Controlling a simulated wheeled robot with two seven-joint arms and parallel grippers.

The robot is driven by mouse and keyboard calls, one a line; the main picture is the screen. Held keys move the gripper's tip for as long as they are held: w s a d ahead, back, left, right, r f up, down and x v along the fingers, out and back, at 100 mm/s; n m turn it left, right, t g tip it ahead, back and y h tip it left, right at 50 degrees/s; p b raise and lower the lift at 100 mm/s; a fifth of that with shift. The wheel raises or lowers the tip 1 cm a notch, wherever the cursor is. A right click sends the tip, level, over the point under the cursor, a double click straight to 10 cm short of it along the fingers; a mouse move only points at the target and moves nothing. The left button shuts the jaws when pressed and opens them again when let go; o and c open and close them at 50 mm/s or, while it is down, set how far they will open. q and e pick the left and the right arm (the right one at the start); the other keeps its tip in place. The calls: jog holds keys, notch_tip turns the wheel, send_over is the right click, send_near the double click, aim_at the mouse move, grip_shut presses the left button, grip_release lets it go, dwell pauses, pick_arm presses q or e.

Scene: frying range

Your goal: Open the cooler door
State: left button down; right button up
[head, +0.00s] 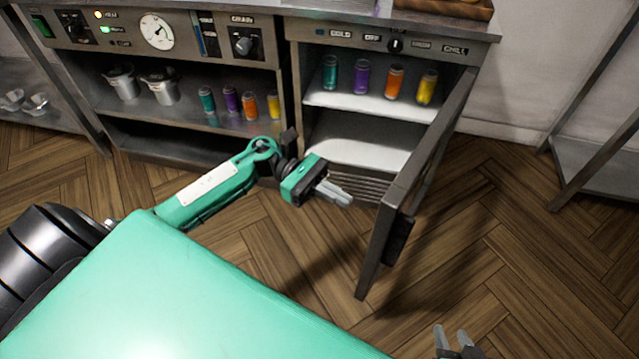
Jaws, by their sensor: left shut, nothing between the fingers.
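The cooler (391,28) stands at the back with its door (415,165) swung wide open to the right, hinged on its right side. The dark handle (398,238) is on the door's outer face, facing right. My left gripper (340,194) is shut and empty in front of the cooler opening, left of the door and on its inner side. I see no contact between it and the door. My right gripper (453,340) shows only its fingertips at the bottom edge. They are apart with nothing seen between them, well away from the handle.
Several coloured cans (395,82) stand on the cooler's upper shelf. To the left is a cabinet with pots (160,86), more cans and a dial (157,31). A metal rack (597,165) stands at the right. The wooden floor (500,240) right of the door is clear.

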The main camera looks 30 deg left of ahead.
pick_arm(q)
jog(key=d, duration=0.6)
jog(key=shift+s, duration=0.2)
pick_arm(e)
jog(key=shift+s+d+g, duration=0.2)
jog(key=shift+d+g, duration=0.1)
jog(key=shift+d, duration=0.1)
pick_arm(q)
jog(key=shift+d, duration=0.1)
